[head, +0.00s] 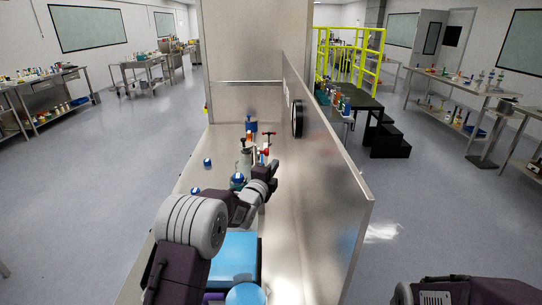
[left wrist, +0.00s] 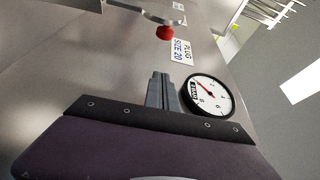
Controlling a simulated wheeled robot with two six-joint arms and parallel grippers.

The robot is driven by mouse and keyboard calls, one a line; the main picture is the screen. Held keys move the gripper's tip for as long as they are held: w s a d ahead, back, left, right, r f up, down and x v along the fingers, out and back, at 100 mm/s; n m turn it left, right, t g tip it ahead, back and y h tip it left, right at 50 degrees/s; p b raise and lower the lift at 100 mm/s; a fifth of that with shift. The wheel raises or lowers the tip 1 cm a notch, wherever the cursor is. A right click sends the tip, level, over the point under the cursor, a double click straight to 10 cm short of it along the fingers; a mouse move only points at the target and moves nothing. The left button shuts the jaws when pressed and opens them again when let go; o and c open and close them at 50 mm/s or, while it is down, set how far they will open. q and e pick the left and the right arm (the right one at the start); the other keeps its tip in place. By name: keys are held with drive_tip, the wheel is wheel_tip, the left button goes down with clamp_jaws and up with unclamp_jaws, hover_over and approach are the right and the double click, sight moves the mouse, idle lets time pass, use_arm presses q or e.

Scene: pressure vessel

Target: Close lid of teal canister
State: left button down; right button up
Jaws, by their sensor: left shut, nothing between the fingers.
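My left gripper (head: 273,168) is over the metal bench in the head view, close to a small group of vessels. In the left wrist view its fingers (left wrist: 160,76) are together with nothing between them. A small blue-teal rounded vessel (head: 238,180) stands just left of the gripper and may be the teal canister. It is partly hidden by my arm, and I cannot tell how its lid sits.
A tall metal panel (head: 335,170) runs along the bench's right side. A round gauge (left wrist: 207,95), a "PLUG SIZE 20" label (left wrist: 181,50) and a red knob (left wrist: 165,32) show in the wrist view. A light-blue box (head: 237,255) is near. Small blue items (head: 207,162) stand left.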

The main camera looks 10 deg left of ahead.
use_arm(q)
drive_tip(key=w+d+p, duration=0.2)
drive_tip(key=w+p, duration=0.1)
drive_tip(key=w, duration=0.5)
drive_tip(key=a, duration=0.2)
drive_tip(key=s+a+p, duration=0.1)
drive_tip(key=a, duration=0.1)
drive_tip(key=shift+a, duration=0.15)
use_arm(e)
wheel_tip(320, 180, up, 4)
drive_tip(key=shift+r, duration=0.25)
drive_tip(key=shift+d, duration=0.1)
use_arm(q)
drive_tip(key=shift+w+a, duration=0.1)
use_arm(e)
drive_tip(key=shift+f, duration=0.1)
